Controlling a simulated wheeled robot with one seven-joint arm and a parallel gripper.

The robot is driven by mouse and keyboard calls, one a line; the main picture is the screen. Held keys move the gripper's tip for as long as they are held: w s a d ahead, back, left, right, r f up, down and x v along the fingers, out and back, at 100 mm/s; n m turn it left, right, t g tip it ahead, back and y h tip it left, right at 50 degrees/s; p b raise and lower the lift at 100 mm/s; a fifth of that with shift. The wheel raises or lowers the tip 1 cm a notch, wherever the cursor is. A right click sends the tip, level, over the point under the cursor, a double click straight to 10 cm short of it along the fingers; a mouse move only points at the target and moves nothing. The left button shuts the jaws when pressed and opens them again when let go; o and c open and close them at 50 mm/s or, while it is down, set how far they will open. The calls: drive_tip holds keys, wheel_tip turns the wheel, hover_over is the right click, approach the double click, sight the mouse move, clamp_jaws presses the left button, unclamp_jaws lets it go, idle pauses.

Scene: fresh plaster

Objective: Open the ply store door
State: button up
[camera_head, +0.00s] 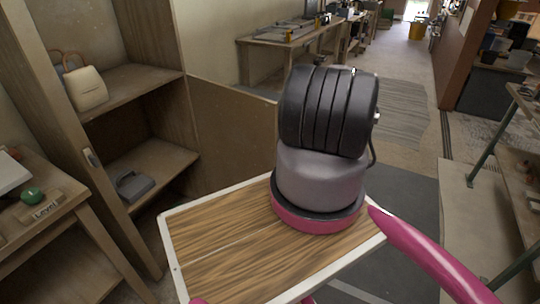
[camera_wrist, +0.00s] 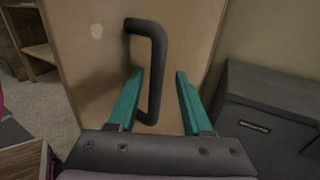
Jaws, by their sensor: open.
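In the wrist view, a plain plywood door (camera_wrist: 95,70) fills the middle, with a pale round spot near its top left. A dark bent-bar handle (camera_wrist: 157,60) stands out from it. My gripper (camera_wrist: 159,72) is open, its two teal fingers on either side of the handle's upright bar. A gap shows between the bar and the right finger; whether the left finger touches it is hard to tell. My gripper does not show in the head view.
A dark grey cabinet (camera_wrist: 270,110) stands right of the door. In the head view, an open shelf unit (camera_head: 135,88) holds a beige bag (camera_head: 85,88) and a grey object (camera_head: 133,185). A bench (camera_head: 42,213) is at left; a floor aisle (camera_head: 400,75) runs back.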

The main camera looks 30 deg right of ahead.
drive_tip(key=shift+s+d, duration=0.1)
drive_tip(key=v, duration=1)
drive_tip(key=shift+d, duration=0.25)
drive_tip(key=shift+s, duration=0.15)
